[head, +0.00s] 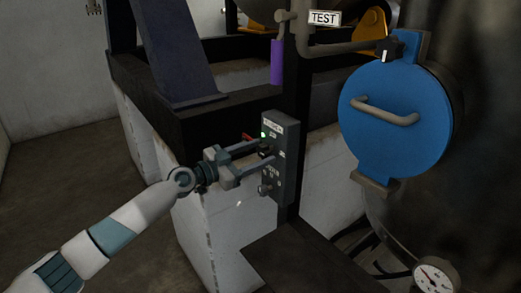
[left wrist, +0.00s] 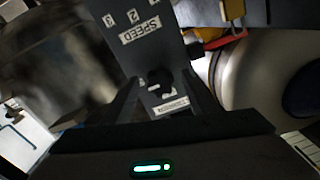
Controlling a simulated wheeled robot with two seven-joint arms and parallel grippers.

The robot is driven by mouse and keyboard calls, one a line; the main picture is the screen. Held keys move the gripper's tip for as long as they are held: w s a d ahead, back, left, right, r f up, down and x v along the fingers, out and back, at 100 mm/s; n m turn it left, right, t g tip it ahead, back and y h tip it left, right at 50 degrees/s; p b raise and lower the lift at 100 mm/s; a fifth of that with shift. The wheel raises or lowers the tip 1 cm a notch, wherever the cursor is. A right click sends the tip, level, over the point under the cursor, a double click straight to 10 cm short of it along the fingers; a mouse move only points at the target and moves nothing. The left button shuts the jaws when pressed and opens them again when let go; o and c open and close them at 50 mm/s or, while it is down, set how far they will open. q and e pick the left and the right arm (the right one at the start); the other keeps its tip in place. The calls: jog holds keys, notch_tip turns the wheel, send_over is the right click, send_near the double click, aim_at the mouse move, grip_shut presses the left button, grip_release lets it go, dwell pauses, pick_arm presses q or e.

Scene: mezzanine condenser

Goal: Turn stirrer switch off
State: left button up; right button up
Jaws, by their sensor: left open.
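In the left wrist view, a black switch knob (left wrist: 160,83) shows between the two fingers (left wrist: 164,98). I cannot tell whether the fingers touch it. A small label (left wrist: 171,106) beside the knob is too blurred to read. A SPEED label (left wrist: 140,32) appears upside down farther along the panel. My right gripper is out of view.
A lower knob (head: 265,188) sits on the same box. A blue round hatch (head: 394,120) with a handle is at right, above a pressure gauge (head: 435,276). Open floor (head: 60,190) lies at left.

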pick_arm(q)
jog(key=shift+w+d, duration=0.3)
jog(key=shift+d, duration=0.15)
jog(key=c, duration=1.1)
jog(key=shift+o, duration=0.2)
